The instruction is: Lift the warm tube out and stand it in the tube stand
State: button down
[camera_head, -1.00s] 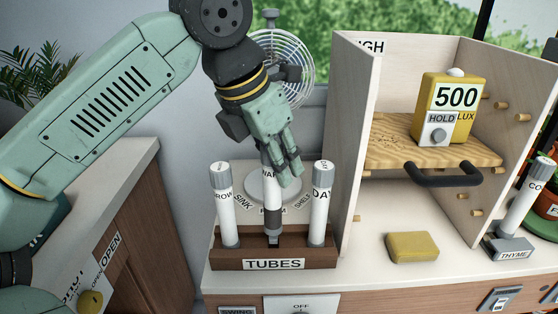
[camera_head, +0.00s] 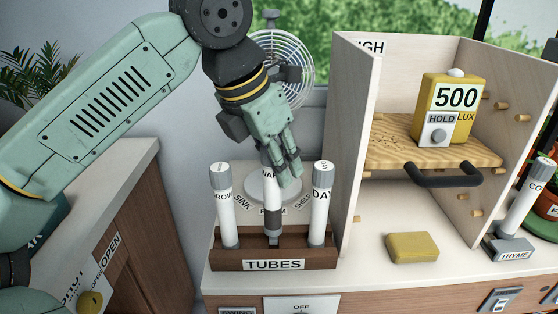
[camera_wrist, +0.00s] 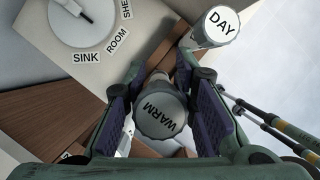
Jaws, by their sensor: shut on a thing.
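The GROW tube (camera_head: 224,205) stands to the left, the DAY tube (camera_head: 319,205) to the right.
A round dial (camera_wrist: 85,18) marked SINK, ROOM and SHELF lies behind the stand. A fan (camera_head: 297,65) stands at the back. The wooden shelf box (camera_head: 350,140) is close on the right, with a yellow sponge (camera_head: 412,247) before it and a tube in a THYME holder (camera_head: 509,249).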

jog(key=shift+f+b, duration=1.3)
jog(key=shift+f, duration=0.3)
jog(key=c, duration=1.2)
grip_release()
jog(key=v, duration=1.2)
